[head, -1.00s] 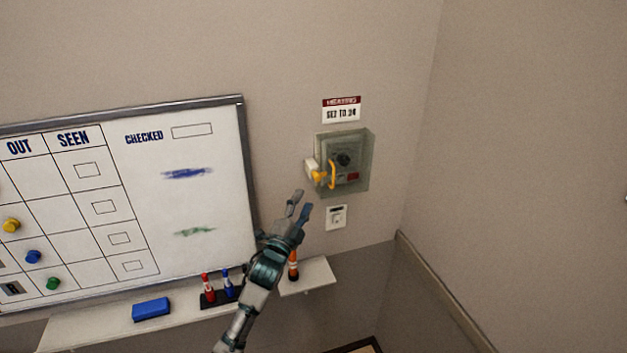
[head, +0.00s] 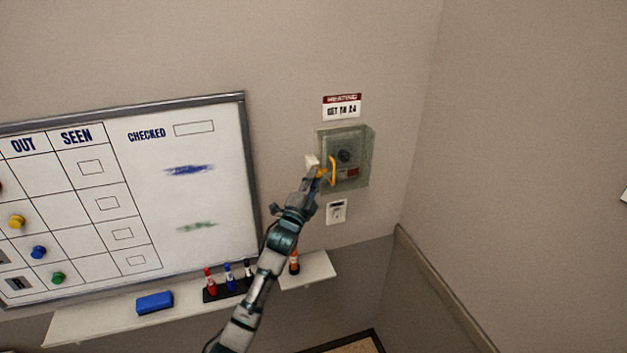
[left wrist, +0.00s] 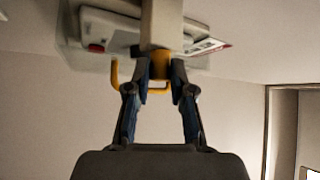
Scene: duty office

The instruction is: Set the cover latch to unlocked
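The thermostat (head: 343,141) is on the wall inside a clear greenish cover (head: 362,130). A yellow cover latch (head: 321,171) with a pale block (head: 312,161) is at the cover's left edge. A yellow curved handle (head: 333,171) is just right of it. My left gripper (head: 315,178) is at the latch and hides part of it. In the left wrist view, the gripper's fingertips (left wrist: 161,75) lie on either side of the yellow latch (left wrist: 160,65). I cannot tell whether they press on it. My right gripper is not in view.
A heating sign (head: 342,106) is above the cover and a wall socket (head: 336,211) below it. A whiteboard (head: 215,240) with magnets fills the left. A narrow shelf (head: 110,320) below holds markers (head: 229,277) and a blue eraser (head: 154,302).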

